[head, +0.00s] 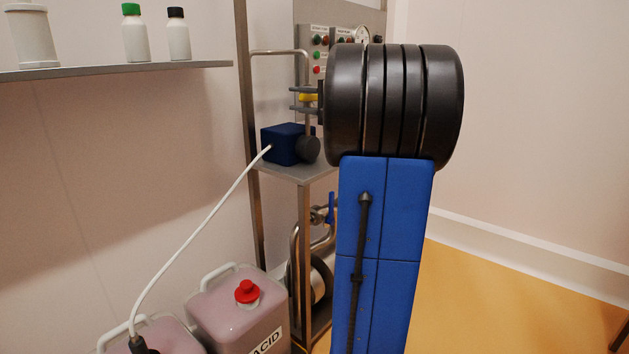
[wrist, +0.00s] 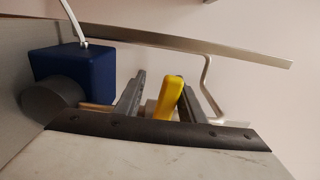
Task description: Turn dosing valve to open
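The dosing valve's yellow handle (head: 308,97) sits on the pipework above the steel shelf, left of my arm in the head view. In the wrist view the yellow handle (wrist: 169,97) stands between the two dark fingers of my gripper (wrist: 161,98). A gap shows between the left finger and the handle. The right finger is close to the handle, and I cannot tell whether it touches. In the head view my gripper (head: 304,98) has one finger above the handle and one below. The valve body is mostly hidden.
A blue pump box (head: 283,144) with a grey round end and white hose sits on the steel shelf (head: 300,171) just below. A control panel (head: 318,50) stands behind. Pink canisters (head: 215,309) stand below. A bottle shelf (head: 120,69) is at upper left.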

